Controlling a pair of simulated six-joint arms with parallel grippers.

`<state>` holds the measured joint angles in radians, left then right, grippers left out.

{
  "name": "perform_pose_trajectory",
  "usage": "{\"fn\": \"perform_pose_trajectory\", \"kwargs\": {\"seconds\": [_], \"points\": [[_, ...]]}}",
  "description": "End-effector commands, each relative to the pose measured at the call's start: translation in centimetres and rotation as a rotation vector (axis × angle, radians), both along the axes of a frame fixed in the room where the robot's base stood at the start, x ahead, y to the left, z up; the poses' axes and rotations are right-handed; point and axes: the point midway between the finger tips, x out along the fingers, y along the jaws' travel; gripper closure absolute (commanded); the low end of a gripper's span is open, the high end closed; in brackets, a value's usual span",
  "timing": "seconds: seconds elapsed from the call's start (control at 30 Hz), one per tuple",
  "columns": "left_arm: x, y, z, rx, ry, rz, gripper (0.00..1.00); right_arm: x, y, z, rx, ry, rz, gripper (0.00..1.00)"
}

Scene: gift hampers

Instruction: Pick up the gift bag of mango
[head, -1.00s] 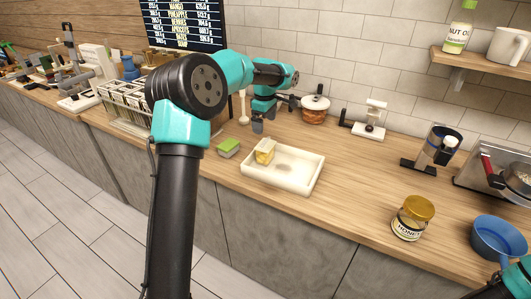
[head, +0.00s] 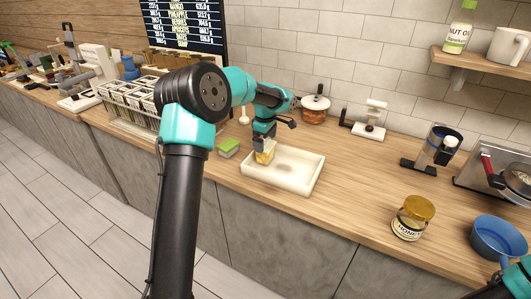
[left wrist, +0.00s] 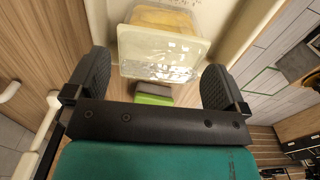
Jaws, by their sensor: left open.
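The gift bag of mango (head: 264,157) is a small clear bag with yellow contents, in the left part of a cream tray (head: 303,182). In the left wrist view the bag (left wrist: 160,50) shows with its pale top toward the camera, between and beyond the two dark fingertips. My left gripper (head: 264,142) is right above the bag in the head view. Its fingers (left wrist: 158,80) are apart, one on each side of the bag's near end, with gaps visible. Only a bit of my right arm shows at the bottom right corner of the head view; its gripper cannot be made out.
A green-topped block (head: 229,147) lies left of the tray. A honey jar (head: 412,218) and a blue pot (head: 497,239) stand to the right. A rack of bags (head: 125,105) stands at the left.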

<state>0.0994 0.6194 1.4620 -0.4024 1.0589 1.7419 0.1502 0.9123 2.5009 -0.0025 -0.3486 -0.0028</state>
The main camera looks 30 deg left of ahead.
Motion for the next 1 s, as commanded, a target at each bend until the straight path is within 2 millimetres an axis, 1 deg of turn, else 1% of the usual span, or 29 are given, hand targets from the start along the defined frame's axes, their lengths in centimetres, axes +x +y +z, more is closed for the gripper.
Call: {"fn": "perform_pose_trajectory", "kwargs": {"seconds": [0.03, 0.1, 0.2, 0.3, 0.8, 1.0], "points": [[-0.1, -0.1, -0.9, 0.000, 0.005, -0.001, 0.00, 0.0, 0.0, 0.0, 0.000, 0.000, 0.000, 0.57], [0.0, -0.2, -1.9, 0.000, 0.004, -0.001, 0.00, 0.0, 0.0, 0.0, 0.000, 0.000, 0.000, 0.57], [0.0, -0.2, -3.1, -0.001, 0.003, -0.001, 0.00, 0.0, 0.0, 0.0, 0.000, 0.000, 0.000, 0.57], [0.0, -0.2, -3.8, -0.001, 0.003, 0.000, 0.00, 0.0, 0.0, 0.0, 0.000, 0.000, 0.000, 0.57], [0.0, -0.2, -3.9, 0.000, 0.001, 0.000, 0.00, 0.0, 0.0, 0.0, 0.000, 0.000, 0.000, 0.57], [0.0, -0.2, -3.9, 0.000, 0.001, 0.000, 0.19, 0.0, 0.0, 0.0, 0.000, 0.000, 0.000, 0.57]]}}
